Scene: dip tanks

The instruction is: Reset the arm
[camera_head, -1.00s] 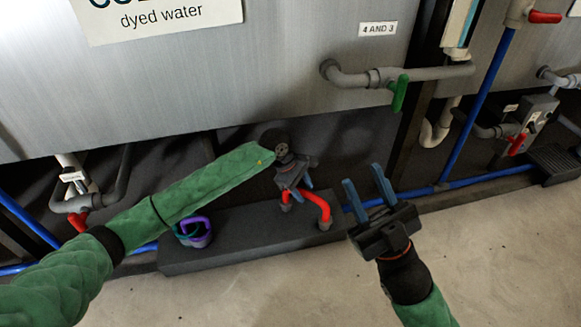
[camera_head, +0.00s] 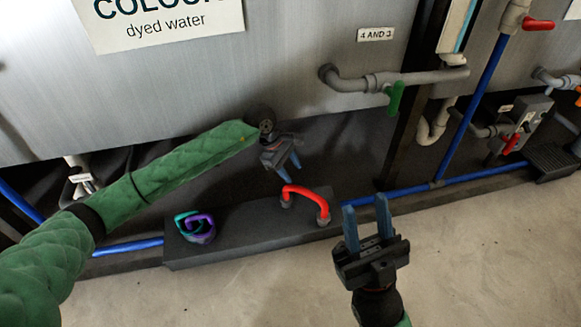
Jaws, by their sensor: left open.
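My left arm, in a green sleeve, reaches in from the left. My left gripper (camera_head: 288,168) is open, with blue fingers pointing down and right. It is above the red curved handle (camera_head: 310,193) on the dark block and looks empty. My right gripper (camera_head: 367,222) is at the lower right above the floor. Its two blue fingers point up and stand apart with nothing between them.
A dark block (camera_head: 240,238) on the floor carries the red handle and a purple and teal looped item (camera_head: 195,228). A grey tank (camera_head: 270,65) stands behind, with a green-handled valve (camera_head: 394,97). Blue pipe (camera_head: 462,183) runs low along the wall. The front floor is clear.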

